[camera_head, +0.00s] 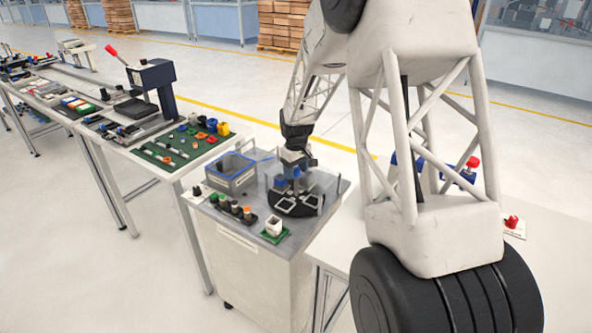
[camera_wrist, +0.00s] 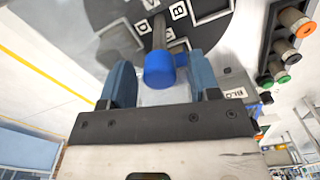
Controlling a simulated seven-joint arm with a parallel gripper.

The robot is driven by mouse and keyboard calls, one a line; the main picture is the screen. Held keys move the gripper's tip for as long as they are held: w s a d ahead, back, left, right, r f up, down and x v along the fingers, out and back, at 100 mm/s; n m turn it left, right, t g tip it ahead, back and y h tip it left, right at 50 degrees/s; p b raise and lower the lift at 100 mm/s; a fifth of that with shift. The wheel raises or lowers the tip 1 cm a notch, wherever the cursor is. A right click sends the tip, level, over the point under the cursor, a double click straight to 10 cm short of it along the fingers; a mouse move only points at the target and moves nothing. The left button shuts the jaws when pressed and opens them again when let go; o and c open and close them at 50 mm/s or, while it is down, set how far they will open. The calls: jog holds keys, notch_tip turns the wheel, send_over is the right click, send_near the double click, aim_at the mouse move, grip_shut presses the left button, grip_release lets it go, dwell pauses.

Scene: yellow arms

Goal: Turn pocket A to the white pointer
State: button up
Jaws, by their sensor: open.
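A dark round turntable (camera_head: 297,205) with pale-outlined pockets stands on the grey cart. In the wrist view the turntable (camera_wrist: 105,10) fills the top, with pocket letters such as B; I cannot make out an A. A blue knob (camera_wrist: 160,74) on a grey rod shows between the two blue-grey fingers of my gripper (camera_wrist: 160,82). The fingers are open, with a gap on both sides of the knob; I cannot tell how far they reach along it. In the head view my gripper (camera_head: 293,172) is above the turntable. I cannot pick out the white pointer.
A grey bin with a blue rim (camera_head: 231,172) stands left of the turntable. A row of dark, green and orange-topped pegs (camera_head: 230,206) and a white box on a green base (camera_head: 274,226) are at the cart's front. A clear panel is beside the turntable.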

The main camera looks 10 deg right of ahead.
grip_shut()
dwell(0.3)
jog(key=shift+m, duration=2.3)
jog(key=shift+d+m, duration=0.1)
jog(key=shift+m, duration=6.2)
jog(key=shift+d+r+m, duration=0.1)
jog(key=shift+m, duration=0.3)
